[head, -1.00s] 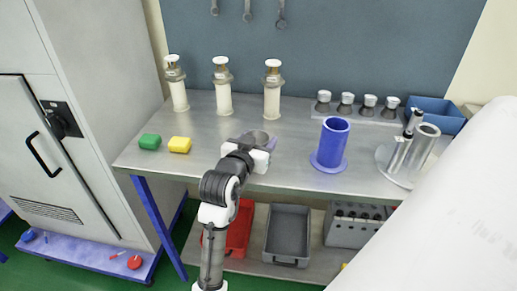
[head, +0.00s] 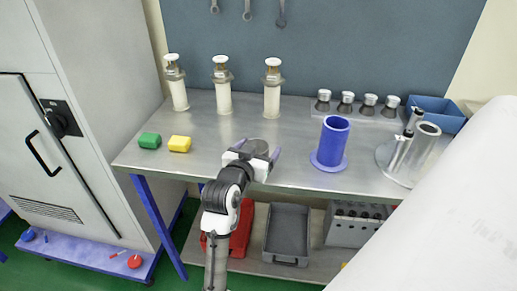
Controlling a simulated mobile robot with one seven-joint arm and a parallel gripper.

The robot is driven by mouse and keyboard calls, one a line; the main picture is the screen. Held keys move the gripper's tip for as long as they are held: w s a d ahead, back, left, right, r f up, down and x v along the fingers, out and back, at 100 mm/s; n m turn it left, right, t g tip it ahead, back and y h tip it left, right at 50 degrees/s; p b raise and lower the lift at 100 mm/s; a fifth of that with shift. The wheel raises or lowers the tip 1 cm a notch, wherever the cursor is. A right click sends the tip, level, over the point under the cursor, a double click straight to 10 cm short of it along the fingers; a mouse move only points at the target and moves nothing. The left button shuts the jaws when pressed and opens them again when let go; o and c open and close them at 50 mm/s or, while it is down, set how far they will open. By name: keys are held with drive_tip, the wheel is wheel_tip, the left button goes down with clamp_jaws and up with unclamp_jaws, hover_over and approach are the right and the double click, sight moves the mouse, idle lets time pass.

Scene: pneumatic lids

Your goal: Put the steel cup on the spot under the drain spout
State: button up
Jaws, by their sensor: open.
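The steel cup (head: 257,144) is a small grey cup at the front middle of the bench. My gripper (head: 258,150) reaches in from the front, low at the bench edge. Its purple fingers are spread apart, one on each side of the cup. I cannot tell whether either finger touches it. The gripper body hides the cup's lower part. I cannot make out for certain which fitting is the drain spout or where the spot under it is.
Three white columns with capped tops (head: 222,90) stand at the back. Right are a blue cylinder (head: 333,142), a steel cylinder (head: 420,148), several small capped jars (head: 346,104) and a blue bin (head: 437,112).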

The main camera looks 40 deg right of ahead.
drive_tip(key=shift+r, duration=0.1)
drive_tip(key=shift+r+p, duration=0.2)
drive_tip(key=shift+p, duration=0.1)
drive_tip(key=v, duration=1.2)
drive_tip(key=shift+b, duration=0.4)
drive_tip(key=shift+f, duration=0.15)
